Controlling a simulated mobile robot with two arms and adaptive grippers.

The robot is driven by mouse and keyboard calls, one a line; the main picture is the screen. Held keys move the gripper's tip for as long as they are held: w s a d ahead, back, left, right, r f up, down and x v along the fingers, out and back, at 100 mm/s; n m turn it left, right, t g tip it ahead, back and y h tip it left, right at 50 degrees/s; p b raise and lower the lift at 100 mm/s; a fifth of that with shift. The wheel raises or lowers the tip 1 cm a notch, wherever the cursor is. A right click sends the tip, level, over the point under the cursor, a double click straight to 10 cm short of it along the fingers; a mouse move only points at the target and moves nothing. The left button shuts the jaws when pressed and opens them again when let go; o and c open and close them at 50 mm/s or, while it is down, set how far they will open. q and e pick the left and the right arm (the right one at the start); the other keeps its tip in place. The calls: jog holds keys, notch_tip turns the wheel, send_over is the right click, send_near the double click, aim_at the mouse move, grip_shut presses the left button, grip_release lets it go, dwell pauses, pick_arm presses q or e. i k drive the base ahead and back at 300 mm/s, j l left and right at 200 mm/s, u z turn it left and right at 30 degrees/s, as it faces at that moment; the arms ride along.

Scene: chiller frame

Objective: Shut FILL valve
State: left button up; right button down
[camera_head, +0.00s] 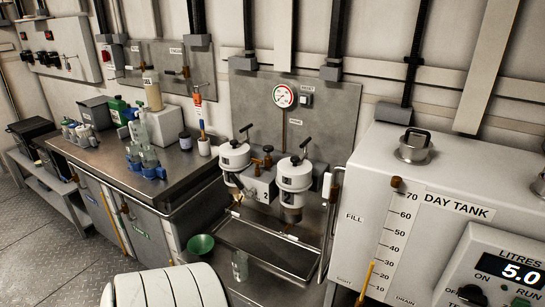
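The white day tank (460,165) stands at the right, with a DAY TANK label and a scale from 10 to 70. The FILL label (355,217) is on its front, left of the scale. Just left of that label, a pale vertical pipe carries a small brown fitting (334,192), which may be the FILL valve. It is too small to tell its lever position. A brown knob (396,183) caps the sight tube, and amber liquid (367,280) shows in its lower part. Neither gripper is in view.
A control box (495,270) at lower right reads 5.0 litres. Two white filter housings (293,175) stand over a metal drip tray (268,250). A green funnel (201,245) and clear beaker (240,265) are in front. A cluttered steel bench (190,168) is at left.

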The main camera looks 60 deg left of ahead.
aim_at(328, 181)
jog(key=j+u, duration=0.1)
jog(key=u, duration=1.45)
jog(key=i+l, duration=0.05)
